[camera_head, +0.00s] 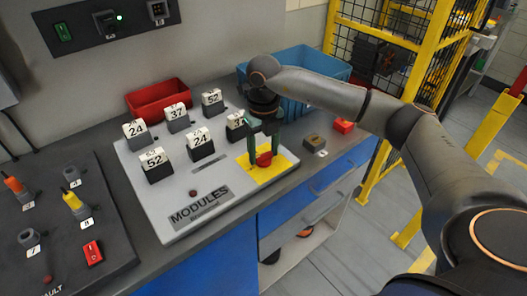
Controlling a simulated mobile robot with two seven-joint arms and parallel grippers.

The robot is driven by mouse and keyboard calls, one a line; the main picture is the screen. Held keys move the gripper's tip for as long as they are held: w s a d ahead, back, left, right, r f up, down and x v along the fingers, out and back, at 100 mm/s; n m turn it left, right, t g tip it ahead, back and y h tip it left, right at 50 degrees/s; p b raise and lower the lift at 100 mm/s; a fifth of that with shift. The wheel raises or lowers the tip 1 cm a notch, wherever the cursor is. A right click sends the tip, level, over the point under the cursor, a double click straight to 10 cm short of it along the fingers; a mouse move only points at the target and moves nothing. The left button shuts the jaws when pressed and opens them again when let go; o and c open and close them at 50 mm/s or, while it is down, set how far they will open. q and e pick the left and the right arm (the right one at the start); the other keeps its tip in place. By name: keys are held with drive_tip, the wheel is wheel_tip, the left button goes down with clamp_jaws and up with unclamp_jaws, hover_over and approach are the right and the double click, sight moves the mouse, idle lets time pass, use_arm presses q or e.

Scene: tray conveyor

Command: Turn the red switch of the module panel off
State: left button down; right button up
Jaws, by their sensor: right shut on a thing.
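The module panel (184,214) is a light grey board on the counter, with a "MODULES" label at its front edge. Its red switch (264,160) is a round knob on a yellow square plate (282,164) at the panel's right end. My right gripper (265,155) points down over the plate, with its green fingers on either side of the red switch and shut on it. The fingers hide part of the knob, and I cannot tell its exact turn position. My left gripper is not in view.
Several numbered modules (200,145) stand on the panel. A red bin (160,97) and a blue bin (313,62) are behind it. A dark panel (62,218) with a red rocker switch (92,253) lies left. A small brown box (314,142) is right of the plate.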

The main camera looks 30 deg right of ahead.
sight(264, 155)
drive_tip(key=shift+n, duration=0.8)
drive_tip(key=o, duration=1.4)
drive_tip(key=shift+c, duration=0.2)
wheel_tip(264, 155, up, 13)
drive_tip(key=shift+f+b, duration=0.15)
drive_tip(key=shift+b, duration=0.3)
drive_tip(key=shift+s+f, duration=0.1)
